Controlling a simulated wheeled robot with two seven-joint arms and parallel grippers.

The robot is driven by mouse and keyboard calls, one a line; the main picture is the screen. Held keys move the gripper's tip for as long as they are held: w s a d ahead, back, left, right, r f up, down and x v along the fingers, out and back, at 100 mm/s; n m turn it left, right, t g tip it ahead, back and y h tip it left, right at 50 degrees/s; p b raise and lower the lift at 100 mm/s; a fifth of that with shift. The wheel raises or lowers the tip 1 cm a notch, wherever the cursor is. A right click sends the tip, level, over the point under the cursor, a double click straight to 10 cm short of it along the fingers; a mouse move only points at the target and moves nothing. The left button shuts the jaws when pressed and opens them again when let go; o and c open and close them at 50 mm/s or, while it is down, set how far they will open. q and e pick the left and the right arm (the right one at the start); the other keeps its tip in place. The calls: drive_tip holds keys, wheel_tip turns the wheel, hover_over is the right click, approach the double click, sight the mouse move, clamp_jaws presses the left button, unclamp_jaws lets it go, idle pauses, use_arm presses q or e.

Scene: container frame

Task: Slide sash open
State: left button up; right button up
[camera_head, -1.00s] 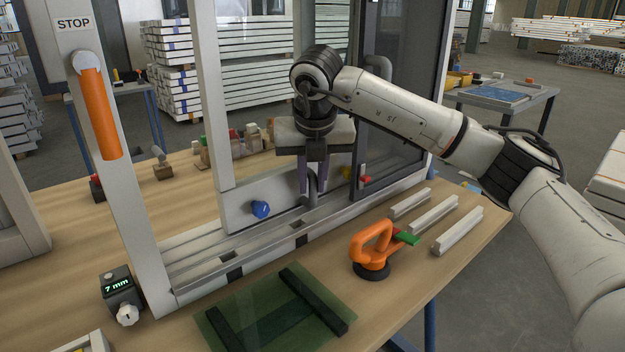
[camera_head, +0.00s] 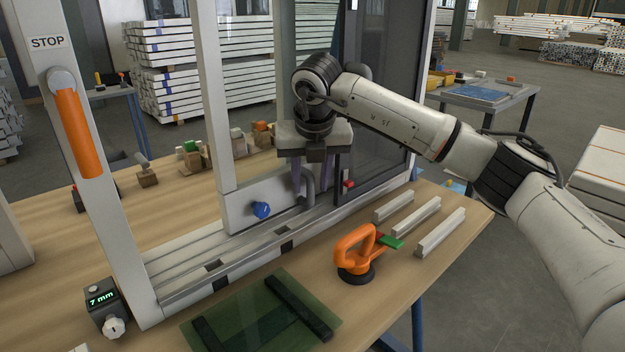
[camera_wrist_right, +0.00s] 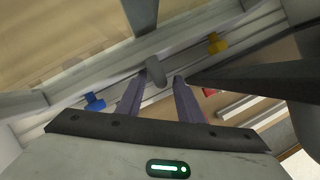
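The light sash (camera_head: 240,213) stands in the white frame track (camera_head: 200,280), with a blue knob (camera_head: 261,209) at its lower rail. A grey bent handle (camera_head: 310,184) rises from its right part. My right gripper (camera_head: 310,186) points down at this handle with its fingers apart on either side. In the right wrist view the handle (camera_wrist_right: 155,72) shows between the fingertips (camera_wrist_right: 160,78), with a gap beside the right finger. A dark-framed pane (camera_head: 378,187) stands at the right end of the frame. My left gripper is out of view.
In front lie an orange suction lifter (camera_head: 355,252), white bars (camera_head: 418,218) and a green glass sheet (camera_head: 262,318). A gauge reading 7 mm (camera_head: 103,304) sits at front left. An orange-handled post (camera_head: 75,130) stands left.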

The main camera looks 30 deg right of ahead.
drive_tip(key=v, duration=1)
drive_tip(key=shift+r+p, duration=0.2)
drive_tip(key=shift+p, duration=0.1)
drive_tip(key=shift+s+f, duration=0.1)
